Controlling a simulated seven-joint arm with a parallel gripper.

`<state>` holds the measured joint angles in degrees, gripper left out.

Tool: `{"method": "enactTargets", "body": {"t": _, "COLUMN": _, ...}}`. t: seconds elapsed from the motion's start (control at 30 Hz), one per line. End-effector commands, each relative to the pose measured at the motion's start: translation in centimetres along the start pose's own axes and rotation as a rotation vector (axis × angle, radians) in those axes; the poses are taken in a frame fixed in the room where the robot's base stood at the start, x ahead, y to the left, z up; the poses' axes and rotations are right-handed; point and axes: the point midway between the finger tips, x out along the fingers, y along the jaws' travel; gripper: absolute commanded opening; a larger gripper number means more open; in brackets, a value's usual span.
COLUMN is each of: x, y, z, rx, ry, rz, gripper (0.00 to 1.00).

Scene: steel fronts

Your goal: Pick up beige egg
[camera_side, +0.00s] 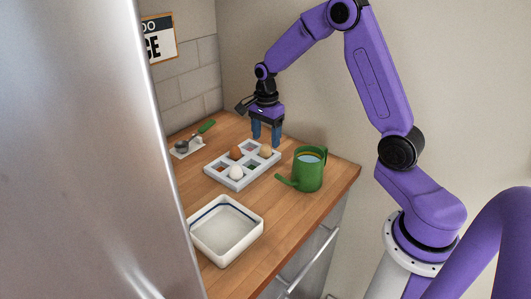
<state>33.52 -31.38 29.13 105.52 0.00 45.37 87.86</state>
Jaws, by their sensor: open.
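The beige egg (265,151) sits in a back right compartment of a white compartment tray (238,184) on the wooden counter. My gripper (266,139) points down with its two blue fingers apart, just above the beige egg. Whether the fingertips reach beside the egg, I cannot tell from this angle. A brown egg (236,153) and a white egg (236,173) lie in other compartments of the same tray.
A green watering-can-like mug (309,171) stands close to the tray's right. A white square dish (227,255) with a blue line is in front. A green-handled scoop (205,128) rests behind left. A steel front (80,150) blocks the left.

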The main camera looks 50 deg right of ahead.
Motion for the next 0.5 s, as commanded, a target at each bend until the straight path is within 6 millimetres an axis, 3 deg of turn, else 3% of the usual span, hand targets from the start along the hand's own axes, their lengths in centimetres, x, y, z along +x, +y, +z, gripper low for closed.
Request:
{"method": "enactTargets", "body": {"t": 0.2, "x": 2.8, "y": 0.0, "z": 0.2, "rx": 0.001, "ry": 0.000, "rz": 0.002, "gripper": 0.67}}
{"method": "enactTargets", "body": {"t": 0.5, "x": 3.3, "y": -0.1, "z": 0.2, "rx": 0.000, "ry": 0.000, "rz": 0.000, "gripper": 0.67}}
